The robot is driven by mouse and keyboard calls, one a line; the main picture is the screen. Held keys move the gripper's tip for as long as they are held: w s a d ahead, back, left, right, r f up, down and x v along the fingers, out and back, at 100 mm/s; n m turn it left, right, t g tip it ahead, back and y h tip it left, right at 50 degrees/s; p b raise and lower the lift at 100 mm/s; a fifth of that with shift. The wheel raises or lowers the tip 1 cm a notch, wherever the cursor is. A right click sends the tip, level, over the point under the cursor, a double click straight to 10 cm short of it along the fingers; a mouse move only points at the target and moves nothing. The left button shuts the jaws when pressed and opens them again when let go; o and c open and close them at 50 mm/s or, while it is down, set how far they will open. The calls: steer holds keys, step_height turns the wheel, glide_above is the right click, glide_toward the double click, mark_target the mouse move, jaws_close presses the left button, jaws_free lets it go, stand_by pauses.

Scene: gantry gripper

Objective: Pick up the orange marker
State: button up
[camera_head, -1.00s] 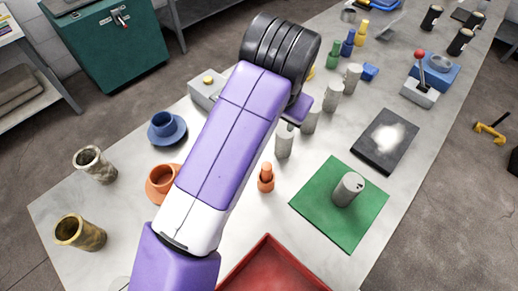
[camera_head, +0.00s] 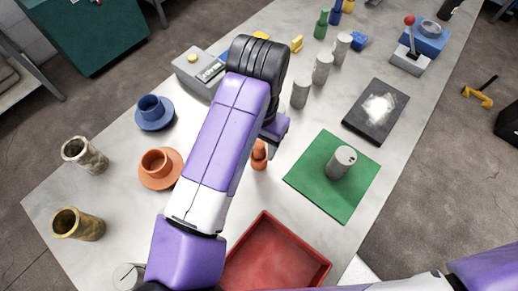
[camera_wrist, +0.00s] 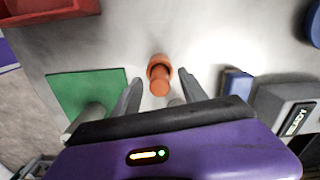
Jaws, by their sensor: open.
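The orange marker (camera_head: 259,157) is a small upright orange piece with a narrower top, standing on the grey table just right of my arm. In the wrist view the marker (camera_wrist: 159,73) shows near the middle, ahead of my gripper (camera_wrist: 159,80). The two grey fingers are apart, one on each side of the marker's line, with nothing held. I cannot tell whether the fingertips reach down to its height. In the head view my arm hides the fingers.
A green mat (camera_head: 310,189) with a grey cylinder (camera_head: 341,162) lies right of the marker. An orange cup (camera_head: 158,162) on a saucer stands to the left. A red tray (camera_head: 270,258) is in front. Several grey cylinders stand behind.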

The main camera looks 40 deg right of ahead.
steer(key=shift+f, duration=0.65)
jaws_close()
steer(key=shift+r, duration=0.15)
